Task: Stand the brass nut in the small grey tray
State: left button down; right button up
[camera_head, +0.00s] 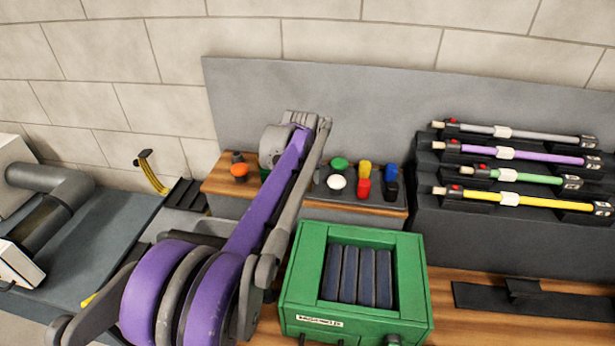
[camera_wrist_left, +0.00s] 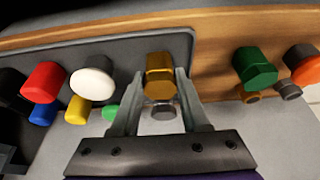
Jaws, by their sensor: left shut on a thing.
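The brass nut (camera_wrist_left: 159,70) is a gold-brown faceted piece in the left wrist view. My left gripper (camera_wrist_left: 159,88) is shut on it, with one finger on each side. A small grey piece (camera_wrist_left: 163,110) shows just below the nut. The nut appears over the end of a grey board (camera_wrist_left: 135,47); I cannot tell whether it touches it. In the head view, my purple left arm hides the nut, and the gripper end (camera_head: 310,122) is near the board's left end. I cannot clearly identify the small grey tray. My right gripper is not in view.
Red (camera_head: 363,189), white (camera_head: 337,182), yellow (camera_head: 365,170) and other coloured pieces stand on the board. An orange piece (camera_head: 239,170) stands left of my arm. A green box (camera_head: 300,285) with dark bars is in front; a stepped rack (camera_head: 470,225) holds several rods.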

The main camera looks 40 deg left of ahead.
pick_arm(q)
jog(key=shift+f, duration=0.15)
jog(key=shift+c, duration=2)
grip_release()
jog(key=v, duration=1.2)
jog(key=shift+p, duration=0.35)
